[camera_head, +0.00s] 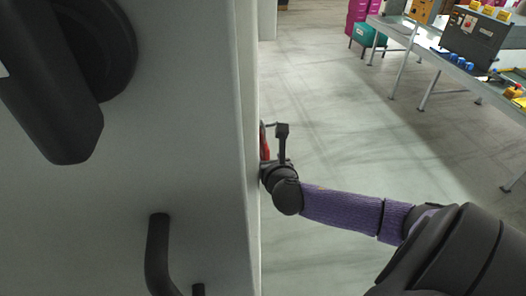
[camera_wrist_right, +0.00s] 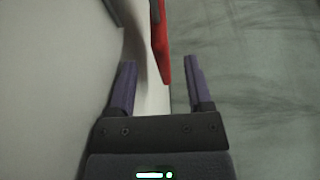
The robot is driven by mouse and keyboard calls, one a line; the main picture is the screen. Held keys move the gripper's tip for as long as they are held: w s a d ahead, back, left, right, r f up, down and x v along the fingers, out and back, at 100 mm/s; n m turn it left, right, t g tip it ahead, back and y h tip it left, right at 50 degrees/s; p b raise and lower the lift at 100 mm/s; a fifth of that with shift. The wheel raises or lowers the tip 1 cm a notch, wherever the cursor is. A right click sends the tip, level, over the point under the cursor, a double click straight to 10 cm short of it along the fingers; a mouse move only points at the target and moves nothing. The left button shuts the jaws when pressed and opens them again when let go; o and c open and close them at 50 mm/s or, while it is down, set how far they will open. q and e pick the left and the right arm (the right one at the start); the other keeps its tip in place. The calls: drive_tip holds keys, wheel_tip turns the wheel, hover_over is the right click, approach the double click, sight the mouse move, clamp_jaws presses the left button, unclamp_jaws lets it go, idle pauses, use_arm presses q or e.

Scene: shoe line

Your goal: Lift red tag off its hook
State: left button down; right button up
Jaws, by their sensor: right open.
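A red tag (camera_head: 264,145) hangs at the edge of a large light grey panel in the head view, partly hidden by my right gripper (camera_head: 269,155). In the right wrist view the red tag (camera_wrist_right: 161,45) is a narrow upright strip. Its lower end reaches between the two purple fingers of my right gripper (camera_wrist_right: 160,66), which is open, with gaps on both sides of the tag. The hook cannot be made out clearly. My left gripper is not in view.
The grey panel (camera_head: 205,170) fills the left side of the head view, with a black handle (camera_head: 157,255) low on it. A table (camera_head: 465,72) with a grey box (camera_head: 472,38) stands at the back right. Open floor (camera_head: 340,120) lies between.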

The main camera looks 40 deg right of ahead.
sight(264, 148)
drive_tip(key=shift+w+d, duration=0.4)
drive_tip(key=shift+w, duration=0.3)
drive_tip(key=b+x, duration=0.1)
drive_tip(key=x, duration=0.4)
drive_tip(key=shift+w+f, duration=0.1)
drive_tip(key=shift+w, duration=0.15)
drive_tip(key=shift+s, duration=0.1)
clamp_jaws()
